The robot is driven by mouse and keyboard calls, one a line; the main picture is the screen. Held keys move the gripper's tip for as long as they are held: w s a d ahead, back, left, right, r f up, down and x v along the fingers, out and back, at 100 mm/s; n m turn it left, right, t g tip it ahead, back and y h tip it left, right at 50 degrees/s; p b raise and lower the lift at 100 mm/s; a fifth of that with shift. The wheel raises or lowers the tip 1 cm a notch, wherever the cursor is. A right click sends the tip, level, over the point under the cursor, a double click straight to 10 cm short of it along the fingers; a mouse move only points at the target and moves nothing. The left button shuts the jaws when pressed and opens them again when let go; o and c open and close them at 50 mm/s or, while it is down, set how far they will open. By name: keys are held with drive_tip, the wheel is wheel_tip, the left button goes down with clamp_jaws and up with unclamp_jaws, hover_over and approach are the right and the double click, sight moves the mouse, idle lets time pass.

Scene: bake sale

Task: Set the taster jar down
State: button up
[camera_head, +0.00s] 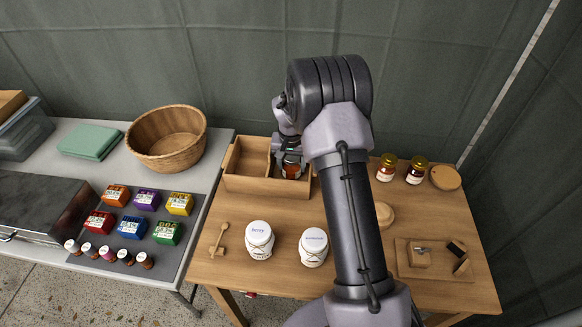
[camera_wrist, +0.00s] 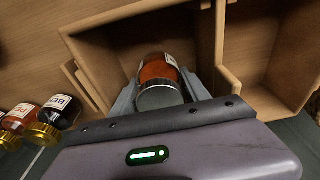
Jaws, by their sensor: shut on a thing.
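My gripper (camera_wrist: 158,92) is shut on the taster jar (camera_wrist: 158,70), a small jar with orange-red contents, a pale label and a grey lid. In the head view the taster jar (camera_head: 291,171) shows beneath my gripper (camera_head: 291,160), at the right compartment of a wooden box (camera_head: 265,186). In the wrist view the jar lies between the two fingers, over the box's compartment (camera_wrist: 105,62). I cannot tell whether the jar's base touches the compartment floor. My arm hides part of the table to the right of the box.
Two gold-lidded jars (camera_head: 387,167) (camera_head: 416,170) stand at the back right beside a round wooden piece (camera_head: 445,178). A wicker basket (camera_head: 167,138) stands on the neighbouring table.

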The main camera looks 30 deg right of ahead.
drive_tip(key=shift+r, duration=0.1)
drive_tip(key=shift+f, duration=0.2)
drive_tip(key=o, duration=1.3)
drive_tip(key=shift+r, duration=0.1)
